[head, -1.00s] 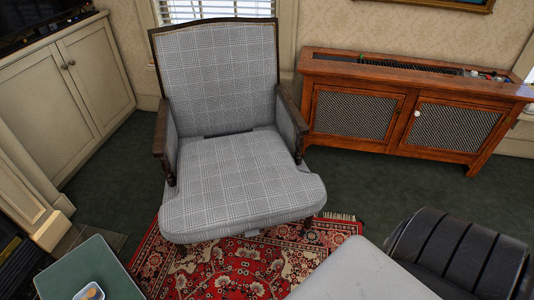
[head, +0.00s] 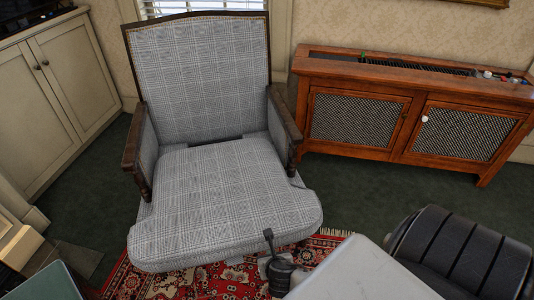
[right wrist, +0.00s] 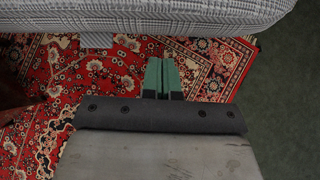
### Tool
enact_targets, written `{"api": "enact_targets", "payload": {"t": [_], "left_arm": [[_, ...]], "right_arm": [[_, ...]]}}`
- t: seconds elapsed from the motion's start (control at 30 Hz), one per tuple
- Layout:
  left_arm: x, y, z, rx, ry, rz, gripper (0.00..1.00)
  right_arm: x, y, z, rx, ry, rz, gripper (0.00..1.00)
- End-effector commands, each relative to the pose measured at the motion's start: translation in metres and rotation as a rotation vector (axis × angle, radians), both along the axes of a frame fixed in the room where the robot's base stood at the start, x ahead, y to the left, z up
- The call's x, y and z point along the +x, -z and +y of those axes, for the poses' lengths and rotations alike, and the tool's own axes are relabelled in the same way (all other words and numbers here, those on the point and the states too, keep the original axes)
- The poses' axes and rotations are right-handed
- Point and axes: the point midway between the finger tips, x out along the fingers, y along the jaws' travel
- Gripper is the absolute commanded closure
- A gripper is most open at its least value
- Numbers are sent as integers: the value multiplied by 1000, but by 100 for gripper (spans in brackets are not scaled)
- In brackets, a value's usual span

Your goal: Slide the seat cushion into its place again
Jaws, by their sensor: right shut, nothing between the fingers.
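The grey plaid seat cushion (head: 225,200) lies on the armchair (head: 200,65) and juts out past the front of the arms. A dark gap shows between its rear edge and the backrest. My right gripper (head: 268,235) is at the cushion's front edge, right of its middle, and overlaps that edge in the head view. In the right wrist view the green fingers (right wrist: 162,75) are together and empty, pointing toward the cushion's front (right wrist: 150,17), with rug visible between. I cannot tell the height difference. My left gripper is not in view.
A red patterned rug (head: 140,284) lies under the chair's front. A wooden cabinet with mesh doors (head: 405,115) stands right of the chair, and a cream cabinet (head: 70,85) left. A green-topped table (head: 48,284) is at the lower left. Green carpet (head: 365,205) is clear at right.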

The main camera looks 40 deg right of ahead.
Motion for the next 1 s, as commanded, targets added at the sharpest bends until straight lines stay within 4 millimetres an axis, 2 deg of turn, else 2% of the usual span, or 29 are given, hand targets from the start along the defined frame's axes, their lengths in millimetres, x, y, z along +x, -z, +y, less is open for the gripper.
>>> {"api": "enact_targets", "payload": {"t": [0.03,0.2,0.4,0.53,1.0], "left_arm": [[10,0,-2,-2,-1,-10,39],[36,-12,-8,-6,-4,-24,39],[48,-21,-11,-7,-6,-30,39],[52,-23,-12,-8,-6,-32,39],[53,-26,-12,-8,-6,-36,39]], "right_arm": [[6,9,-3,0,3,0,100],[20,25,-11,1,2,0,100],[46,24,-25,2,2,-1,100],[53,24,-29,2,0,0,100],[60,22,-32,1,0,-1,100]]}}
